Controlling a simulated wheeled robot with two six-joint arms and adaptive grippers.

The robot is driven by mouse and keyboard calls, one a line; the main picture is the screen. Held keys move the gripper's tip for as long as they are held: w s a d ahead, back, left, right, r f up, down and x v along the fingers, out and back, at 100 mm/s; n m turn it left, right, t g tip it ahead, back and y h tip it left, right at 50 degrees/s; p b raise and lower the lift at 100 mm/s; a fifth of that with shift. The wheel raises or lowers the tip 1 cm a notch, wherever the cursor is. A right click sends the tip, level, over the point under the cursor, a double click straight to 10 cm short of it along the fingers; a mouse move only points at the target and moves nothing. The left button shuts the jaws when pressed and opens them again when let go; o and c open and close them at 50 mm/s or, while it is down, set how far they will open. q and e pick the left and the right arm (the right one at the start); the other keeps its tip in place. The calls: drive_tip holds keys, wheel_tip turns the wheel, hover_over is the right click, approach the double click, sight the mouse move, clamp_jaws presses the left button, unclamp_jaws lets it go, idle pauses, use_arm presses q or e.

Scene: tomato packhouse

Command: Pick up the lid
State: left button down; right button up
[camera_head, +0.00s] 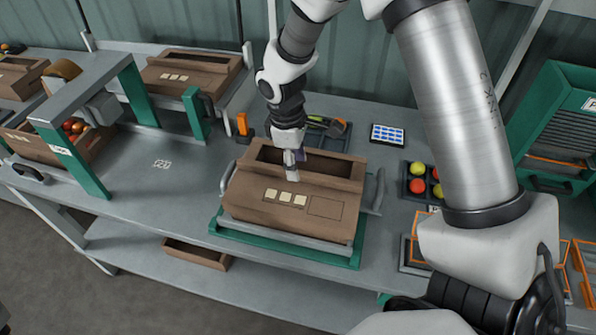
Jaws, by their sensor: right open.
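A brown box (290,235) sits in a grey holder with handles on a green base (300,250), at the middle of the bench. Its brown lid (326,191) lies over the front of the box, with three cream squares and a drawn rectangle on it. A dark opening shows behind the lid. My right gripper (291,176) is open and points down at the lid's back edge, above or at it. I cannot tell whether the fingers touch it. My left gripper is out of view.
A similar box (180,86) stands behind left, near a green-legged frame (84,163) over a tomato crate. A tool tray (325,124), a blue-screened tablet (387,134) and a dark fruit tray (421,184) lie right. Bare bench (175,190) shows left of the box.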

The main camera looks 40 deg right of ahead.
drive_tip(key=f, duration=0.3)
drive_tip(key=shift+d+f, duration=0.15)
drive_tip(key=shift+d, duration=0.15)
drive_tip(key=shift+w+d+f, duration=0.1)
drive_tip(key=shift+w+f, duration=0.15)
drive_tip(key=shift+s+r, duration=0.15)
drive_tip(key=shift+s, duration=0.05)
drive_tip(key=shift+c, duration=1.1)
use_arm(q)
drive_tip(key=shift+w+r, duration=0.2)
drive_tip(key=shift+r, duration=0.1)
use_arm(e)
drive_tip(key=shift+a, duration=0.2)
clamp_jaws()
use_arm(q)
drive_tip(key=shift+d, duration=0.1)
use_arm(e)
drive_tip(key=shift+r, duration=0.15)
